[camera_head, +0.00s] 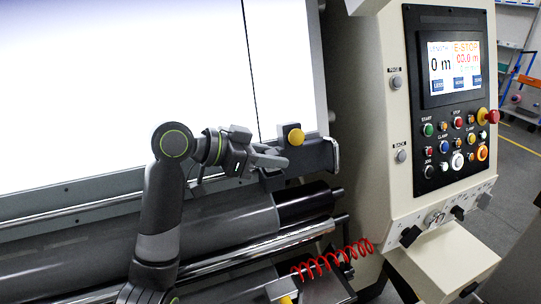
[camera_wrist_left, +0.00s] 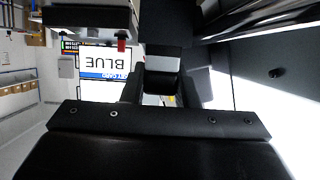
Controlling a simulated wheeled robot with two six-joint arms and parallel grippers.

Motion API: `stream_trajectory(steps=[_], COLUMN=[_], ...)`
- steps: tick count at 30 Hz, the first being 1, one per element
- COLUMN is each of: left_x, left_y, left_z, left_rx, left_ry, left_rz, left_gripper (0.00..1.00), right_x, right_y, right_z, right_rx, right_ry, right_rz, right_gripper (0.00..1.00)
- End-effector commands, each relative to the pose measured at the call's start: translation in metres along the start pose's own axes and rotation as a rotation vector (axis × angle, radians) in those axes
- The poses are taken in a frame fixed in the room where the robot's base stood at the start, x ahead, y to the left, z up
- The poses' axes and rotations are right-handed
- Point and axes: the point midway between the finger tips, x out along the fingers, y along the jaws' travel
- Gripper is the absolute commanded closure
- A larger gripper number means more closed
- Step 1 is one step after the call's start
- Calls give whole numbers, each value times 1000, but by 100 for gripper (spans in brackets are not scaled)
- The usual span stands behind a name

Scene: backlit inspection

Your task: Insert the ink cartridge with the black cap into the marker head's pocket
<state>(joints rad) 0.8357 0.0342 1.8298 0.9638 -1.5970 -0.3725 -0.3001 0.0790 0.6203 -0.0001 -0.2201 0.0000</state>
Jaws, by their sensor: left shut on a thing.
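My left gripper (camera_head: 272,160) reaches in from the left to the front of the bright panel. It is beside a grey block with a round yellow knob (camera_head: 295,137), which looks like the marker head. In the left wrist view my left gripper (camera_wrist_left: 162,92) is shut on a small dark block with a grey face (camera_wrist_left: 162,64), which seems to be the ink cartridge. The pocket is hidden, and I cannot tell whether the cartridge touches the head. My right gripper is not in view.
A large backlit panel (camera_head: 120,80) fills the upper left. A coiled red hose (camera_head: 330,262) hangs at lower right. A control panel (camera_head: 450,95) stands at right. A white label reading BLUE (camera_wrist_left: 108,64) shows upside down in the wrist view.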

Motion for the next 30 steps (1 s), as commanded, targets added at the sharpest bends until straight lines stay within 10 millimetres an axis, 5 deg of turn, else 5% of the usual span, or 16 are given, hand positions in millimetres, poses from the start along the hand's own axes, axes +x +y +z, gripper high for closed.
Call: stream_trajectory(steps=[2,3,9,25,30], left_x=[1,1,1,0,-15], left_y=[0,0,0,0,-1], left_z=[3,2,2,2,-1], left_rx=[-2,-2,-3,-2,-2], left_ry=[-2,-2,-2,-2,-2], left_rz=[1,1,0,0,-3], left_gripper=[95,71,48,48,48], right_x=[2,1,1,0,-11], right_y=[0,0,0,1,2], right_z=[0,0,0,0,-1], right_rx=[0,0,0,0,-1], right_ry=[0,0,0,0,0], right_rz=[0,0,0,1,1], right_gripper=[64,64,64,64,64])
